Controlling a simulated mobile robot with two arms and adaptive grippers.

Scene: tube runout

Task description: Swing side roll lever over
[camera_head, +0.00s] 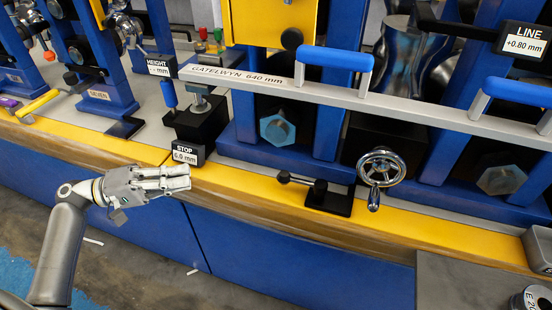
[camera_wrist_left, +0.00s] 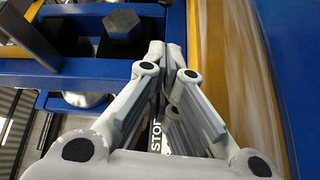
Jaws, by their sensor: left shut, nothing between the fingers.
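A short dark lever with a round black knob (camera_head: 283,177) lies nearly level on a black base (camera_head: 328,200) at the front edge of the machine; it may be the side roll lever, but no label on it shows. My left gripper (camera_head: 188,177) is shut and empty, in front of the STOP block (camera_head: 187,155) and left of the lever, clear of it. In the left wrist view its fingers (camera_wrist_left: 166,50) meet at the tips, and the STOP label (camera_wrist_left: 156,136) shows partly behind them. My right gripper is not in view.
A chrome handwheel (camera_head: 381,167) stands right of the lever. A long grey bar (camera_head: 350,98) with blue handles (camera_head: 335,58) spans above. The yellow ledge (camera_head: 235,183) between gripper and lever is clear. A yellow-handled lever (camera_head: 38,102) is at far left. A grey surface (camera_head: 460,285) is front right.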

